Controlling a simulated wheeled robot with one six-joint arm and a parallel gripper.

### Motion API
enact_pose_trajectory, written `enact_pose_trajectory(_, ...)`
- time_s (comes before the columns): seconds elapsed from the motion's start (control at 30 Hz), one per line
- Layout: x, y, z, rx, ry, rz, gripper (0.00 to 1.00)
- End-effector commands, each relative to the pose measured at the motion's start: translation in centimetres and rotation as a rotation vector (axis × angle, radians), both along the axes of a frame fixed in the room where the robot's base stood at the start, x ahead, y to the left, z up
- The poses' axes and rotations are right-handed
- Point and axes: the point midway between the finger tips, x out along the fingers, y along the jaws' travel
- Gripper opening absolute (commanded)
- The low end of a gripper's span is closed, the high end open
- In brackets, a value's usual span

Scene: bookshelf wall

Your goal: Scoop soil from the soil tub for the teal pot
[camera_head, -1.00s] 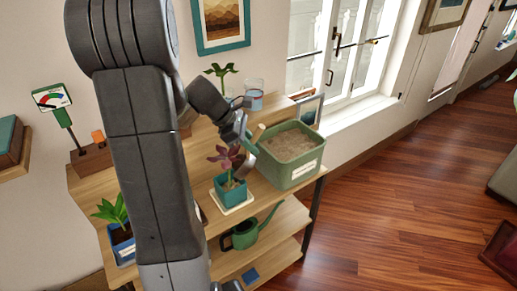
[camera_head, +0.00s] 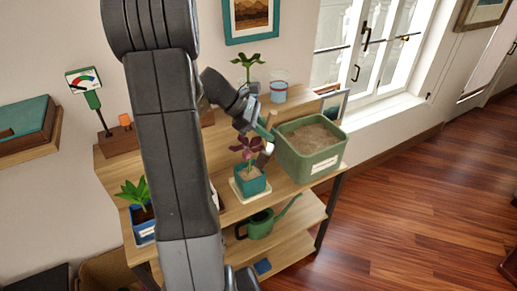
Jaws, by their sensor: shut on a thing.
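The green soil tub (camera_head: 311,160), filled with brown soil (camera_head: 308,138), stands at the right end of the top shelf. The teal pot (camera_head: 251,183) stands on a cream saucer (camera_head: 240,198) left of the tub and holds a dark red-leaved plant (camera_head: 246,148). My gripper (camera_head: 258,124) is above the pot, close to the tub's left side. It is shut on a small tool, seemingly a scoop (camera_head: 264,133), with a teal part and a pale part showing. The tool's far end and any load are too small or hidden to tell.
A blue pot (camera_head: 143,228) with a green plant is at the shelf's left. A glass of water (camera_head: 278,92) and another plant (camera_head: 248,66) stand behind my gripper. A green watering can (camera_head: 261,225) is on the shelf below. The floor at right is clear.

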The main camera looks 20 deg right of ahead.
Motion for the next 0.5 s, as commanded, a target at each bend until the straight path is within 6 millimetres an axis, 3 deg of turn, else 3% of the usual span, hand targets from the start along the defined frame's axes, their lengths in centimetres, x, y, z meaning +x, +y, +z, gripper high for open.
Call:
enact_pose_trajectory(0.17,-0.8,-0.8,-0.1,0.038,-0.035,-0.005,0.0)
enact_pose_trajectory(0.5,-4.0,-4.1,-1.2,0.233,-0.221,-0.007,0.0)
